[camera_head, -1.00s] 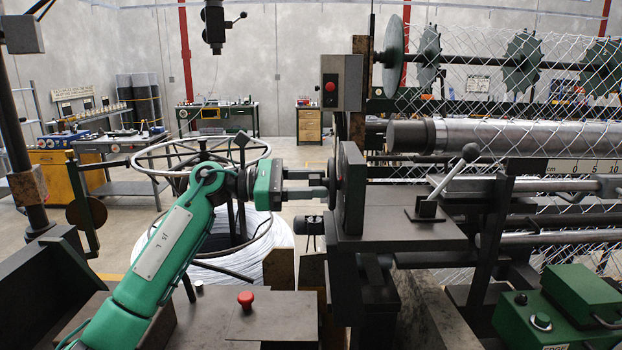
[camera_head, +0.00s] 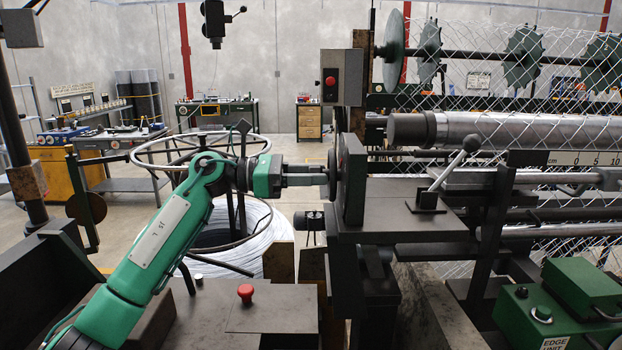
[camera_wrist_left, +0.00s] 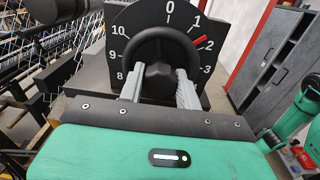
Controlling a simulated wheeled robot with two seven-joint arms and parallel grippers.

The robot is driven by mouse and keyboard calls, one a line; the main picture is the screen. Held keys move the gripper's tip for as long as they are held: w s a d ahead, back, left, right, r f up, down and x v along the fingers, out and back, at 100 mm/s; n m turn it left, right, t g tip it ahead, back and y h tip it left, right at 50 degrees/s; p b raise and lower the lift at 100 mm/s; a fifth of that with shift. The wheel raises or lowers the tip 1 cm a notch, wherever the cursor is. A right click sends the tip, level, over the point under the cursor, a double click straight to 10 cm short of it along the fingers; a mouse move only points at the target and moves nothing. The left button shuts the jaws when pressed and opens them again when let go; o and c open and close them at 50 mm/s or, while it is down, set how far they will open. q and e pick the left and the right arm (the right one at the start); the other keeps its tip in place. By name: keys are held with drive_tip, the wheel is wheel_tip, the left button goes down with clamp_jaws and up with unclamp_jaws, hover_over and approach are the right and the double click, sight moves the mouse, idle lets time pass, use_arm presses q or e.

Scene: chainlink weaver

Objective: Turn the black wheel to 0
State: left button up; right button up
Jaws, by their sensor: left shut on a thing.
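The black wheel (camera_wrist_left: 157,48) is a dark ring with a hub, mounted on a dark dial plate (camera_wrist_left: 122,25) with white numbers. Its red mark (camera_wrist_left: 203,41) stands between 1 and 2, nearer 2; the 0 is at the top of the dial. In the head view the wheel (camera_head: 333,174) is seen edge-on beside the dial plate (camera_head: 351,180). My left gripper (camera_head: 325,180) reaches it from the left. In the left wrist view its grey fingers (camera_wrist_left: 160,84) are shut on the wheel's hub, one on each side. The wheel's lower part is hidden.
A grey box with a red button (camera_head: 331,84) is above the dial. A red push-button (camera_head: 245,291) is on the bench below my left arm. A wire coil (camera_head: 235,245) lies behind the arm.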

use_arm(q)
drive_tip(key=n, duration=0.4)
drive_tip(key=shift+n+b, duration=0.3)
drive_tip(key=n, duration=0.4)
drive_tip(key=shift+w+n, duration=0.1)
drive_tip(key=shift+n, duration=0.2)
drive_tip(key=o, duration=0.7)
drive_tip(key=shift+a, duration=0.1)
drive_tip(key=a+b, duration=0.4)
drive_tip(key=a, duration=0.9)
drive_tip(key=shift+a+r+b, duration=0.2)
drive_tip(key=shift+a+b, duration=0.15)
drive_tip(key=shift+b, duration=0.05)
